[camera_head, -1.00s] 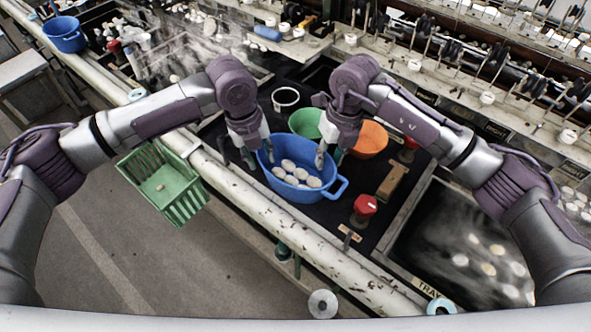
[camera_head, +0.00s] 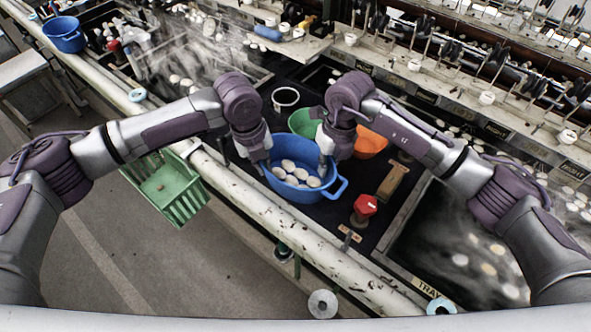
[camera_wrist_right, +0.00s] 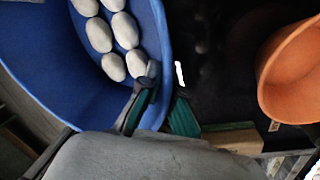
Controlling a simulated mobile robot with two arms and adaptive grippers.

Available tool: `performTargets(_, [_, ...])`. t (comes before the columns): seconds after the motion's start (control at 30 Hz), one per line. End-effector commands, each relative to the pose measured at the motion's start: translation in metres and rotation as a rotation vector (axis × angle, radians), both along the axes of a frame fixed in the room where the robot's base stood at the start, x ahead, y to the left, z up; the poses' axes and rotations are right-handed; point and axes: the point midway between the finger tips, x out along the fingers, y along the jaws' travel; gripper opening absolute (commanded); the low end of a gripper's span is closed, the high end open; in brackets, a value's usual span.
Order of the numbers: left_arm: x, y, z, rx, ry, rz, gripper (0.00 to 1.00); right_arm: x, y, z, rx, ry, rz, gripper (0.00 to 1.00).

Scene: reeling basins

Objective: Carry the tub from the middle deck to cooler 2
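The blue tub (camera_head: 305,192) stands on the black middle deck (camera_head: 262,103) with several white cocoons (camera_head: 295,172) inside. The tub also fills the upper left of the right wrist view (camera_wrist_right: 45,72). My left gripper (camera_head: 247,161) is at the tub's left rim, its fingers spread. My right gripper (camera_head: 325,163) is at the right rim. In the right wrist view, its fingers (camera_wrist_right: 160,109) straddle the tub wall, one inside and one outside, with a gap between them. The left fingertips are partly hidden. I cannot make out which place is cooler 2.
A green bowl (camera_head: 303,122) and an orange bowl (camera_head: 371,142) stand close behind the tub. A red-topped knob (camera_head: 365,205) and a wooden block (camera_head: 392,181) are to its right. A green basket (camera_head: 168,188) hangs off the front rail (camera_head: 262,208). Steaming basins lie on both sides.

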Motion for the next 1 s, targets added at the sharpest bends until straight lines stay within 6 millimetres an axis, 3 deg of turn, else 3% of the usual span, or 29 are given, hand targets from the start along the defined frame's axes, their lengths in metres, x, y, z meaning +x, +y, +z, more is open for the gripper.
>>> performTargets(0.37, [0.000, 0.000, 0.003, 0.000, -0.001, 0.001, 0.00, 0.001, -0.001, 0.003, -0.001, -0.001, -0.001, 0.00])
performTargets(0.8, [0.000, 0.001, 0.044, 0.001, 0.000, 0.001, 0.00, 0.001, -0.001, 0.044, -0.002, -0.001, -0.001, 0.00])
performTargets(1.0, [0.000, 0.001, 0.051, 0.002, 0.001, 0.001, 0.00, 0.000, -0.001, 0.052, -0.002, 0.000, -0.002, 0.00])
